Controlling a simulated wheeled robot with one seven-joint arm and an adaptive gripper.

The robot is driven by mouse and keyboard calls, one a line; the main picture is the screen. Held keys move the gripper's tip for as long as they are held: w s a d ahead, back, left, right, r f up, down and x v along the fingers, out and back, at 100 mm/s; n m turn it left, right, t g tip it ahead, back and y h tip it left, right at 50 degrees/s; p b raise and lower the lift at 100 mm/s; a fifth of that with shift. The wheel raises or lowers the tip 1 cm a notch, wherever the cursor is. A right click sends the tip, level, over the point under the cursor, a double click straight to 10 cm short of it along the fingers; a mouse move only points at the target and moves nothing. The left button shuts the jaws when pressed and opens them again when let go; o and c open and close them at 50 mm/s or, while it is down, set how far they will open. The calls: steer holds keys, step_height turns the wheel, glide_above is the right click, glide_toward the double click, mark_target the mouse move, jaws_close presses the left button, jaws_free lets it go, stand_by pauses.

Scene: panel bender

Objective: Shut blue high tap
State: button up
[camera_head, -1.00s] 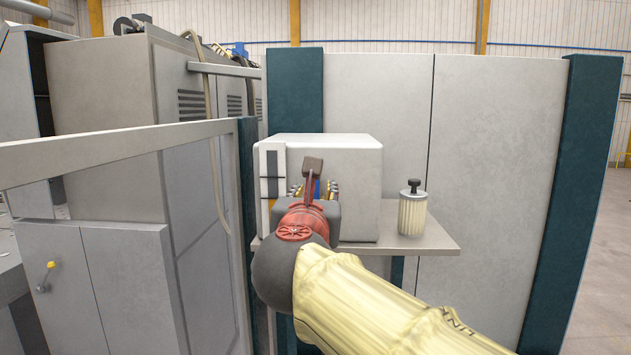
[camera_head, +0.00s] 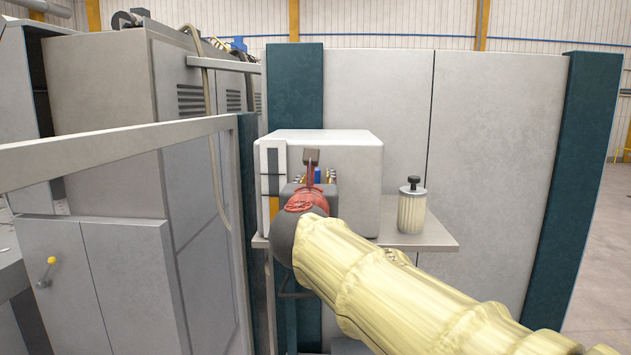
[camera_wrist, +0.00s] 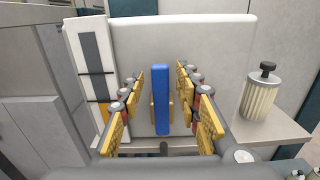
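The blue tap handle (camera_wrist: 161,98) stands upright on the front of a white box (camera_wrist: 230,40) in the wrist view. A yellowish fitting shows behind it. My gripper (camera_wrist: 159,100) is open, with one yellow-padded finger on each side of the blue handle and a gap on both sides. In the head view my gripper (camera_head: 316,178) is in front of the box, and only a little of the blue handle (camera_head: 318,174) shows past it. My wrist hides the rest of the handle there.
The box stands on a grey shelf (camera_head: 436,238). A ribbed canister with a black knob (camera_head: 411,208) stands to its right. A grey rail (camera_head: 120,145) and cabinets (camera_head: 100,260) are at the left. Large grey panels (camera_head: 490,150) rise behind.

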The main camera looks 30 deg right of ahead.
steer(key=shift+c, duration=0.6)
jaws_close()
